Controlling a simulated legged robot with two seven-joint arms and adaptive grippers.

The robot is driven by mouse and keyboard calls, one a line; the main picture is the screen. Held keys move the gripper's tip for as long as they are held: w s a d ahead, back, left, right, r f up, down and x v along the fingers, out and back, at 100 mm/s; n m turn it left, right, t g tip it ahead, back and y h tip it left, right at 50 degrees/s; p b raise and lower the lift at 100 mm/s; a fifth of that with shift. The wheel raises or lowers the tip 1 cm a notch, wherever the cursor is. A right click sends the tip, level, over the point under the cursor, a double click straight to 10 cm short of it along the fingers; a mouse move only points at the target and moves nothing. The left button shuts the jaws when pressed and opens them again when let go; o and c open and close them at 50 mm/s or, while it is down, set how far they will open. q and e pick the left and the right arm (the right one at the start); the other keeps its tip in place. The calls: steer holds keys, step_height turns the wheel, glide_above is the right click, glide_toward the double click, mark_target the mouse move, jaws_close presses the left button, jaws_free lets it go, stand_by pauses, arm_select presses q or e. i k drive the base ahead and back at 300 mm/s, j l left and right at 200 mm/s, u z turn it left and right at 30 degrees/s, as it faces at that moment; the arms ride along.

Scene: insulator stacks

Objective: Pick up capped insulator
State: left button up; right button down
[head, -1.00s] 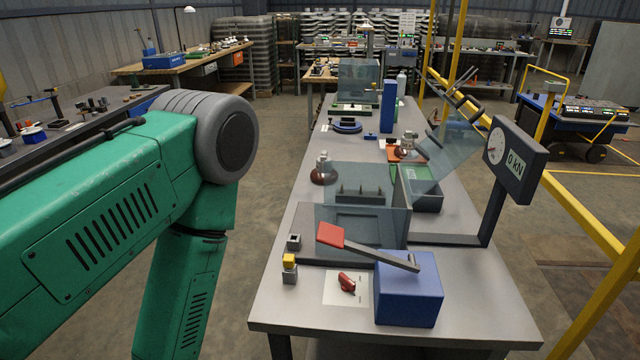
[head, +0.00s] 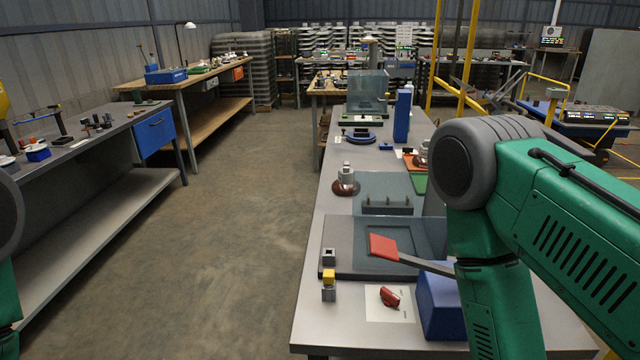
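A capped insulator, a brown disc with a grey metal cap (head: 346,181), stands upright on the left edge of the grey workbench (head: 325,240), beside a clear panel. A second brown insulator (head: 420,161) is farther back near an orange mat, partly hidden behind my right arm. My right arm comes in from the right and bends down over the bench's right side; its gripper is below the picture. Only a sliver of my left arm shows at the left edge, and its gripper is out of view. Neither gripper is seen touching an insulator.
A red knob (head: 389,296) on white card and a small yellow-topped block (head: 328,285) sit nearby. A side bench (head: 100,135) stands left, with clear floor (head: 230,220) between.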

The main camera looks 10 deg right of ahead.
mark_target(346, 185)
steer(key=i+j+u, duration=0.5)
steer(key=i+j, duration=0.75)
steer(key=i+z, duration=0.4)
steer(key=i+j+z, duration=0.15)
steer(key=i+z, duration=0.2)
steer(key=i+j+z, duration=0.25)
steer(key=i+z, duration=0.15)
